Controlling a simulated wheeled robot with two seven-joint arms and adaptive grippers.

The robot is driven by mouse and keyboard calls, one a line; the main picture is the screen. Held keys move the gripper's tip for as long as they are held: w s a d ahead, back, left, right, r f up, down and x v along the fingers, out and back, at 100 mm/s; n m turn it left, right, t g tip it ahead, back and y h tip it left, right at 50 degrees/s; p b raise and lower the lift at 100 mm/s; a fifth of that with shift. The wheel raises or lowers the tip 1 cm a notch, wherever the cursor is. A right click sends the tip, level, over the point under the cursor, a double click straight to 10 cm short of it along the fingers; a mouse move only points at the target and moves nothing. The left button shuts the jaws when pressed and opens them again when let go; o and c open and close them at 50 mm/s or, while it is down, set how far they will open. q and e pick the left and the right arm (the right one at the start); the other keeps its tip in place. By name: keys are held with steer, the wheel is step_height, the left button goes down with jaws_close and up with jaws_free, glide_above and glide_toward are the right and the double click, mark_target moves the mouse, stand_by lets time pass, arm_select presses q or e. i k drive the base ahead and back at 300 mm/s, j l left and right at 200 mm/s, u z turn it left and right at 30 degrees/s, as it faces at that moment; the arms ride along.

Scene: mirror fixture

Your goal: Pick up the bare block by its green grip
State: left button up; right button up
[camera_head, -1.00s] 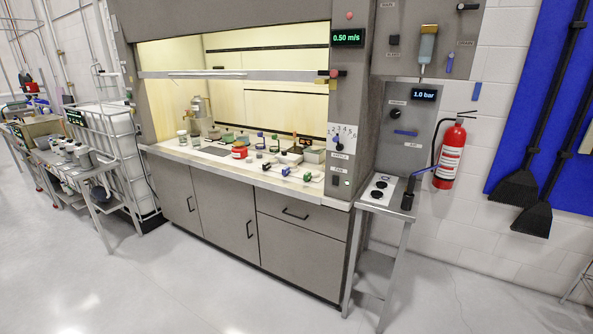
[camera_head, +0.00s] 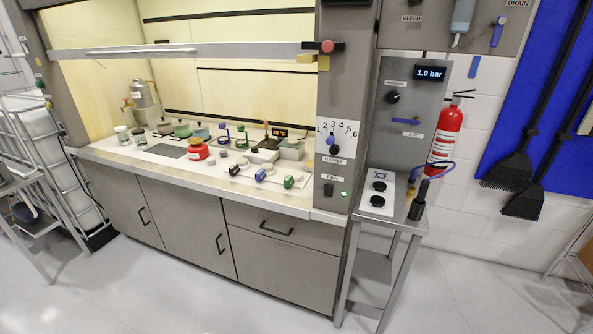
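A small item with a green part (camera_head: 289,182) lies near the front edge of the fume hood's worktop, at the right end of a front row. It may be the block with the green grip, but it is too small to tell whether it is bare. A blue item (camera_head: 262,175) and a black item (camera_head: 235,169) lie to its left in the same row. Neither of my grippers shows in the head view.
A raised sash bar (camera_head: 180,51) crosses the hood opening. A steel side stand (camera_head: 399,217) is at the right. The floor in front is clear.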

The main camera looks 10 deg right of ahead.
mark_target(292, 177)
steer(key=i+j+z, duration=0.2)
steer(key=i, duration=0.2)
steer(key=i+z, duration=0.2)
steer(key=i, duration=0.2)
steer(key=i+j+z, duration=0.15)
steer(key=i, duration=0.25)
steer(key=j, duration=0.1)
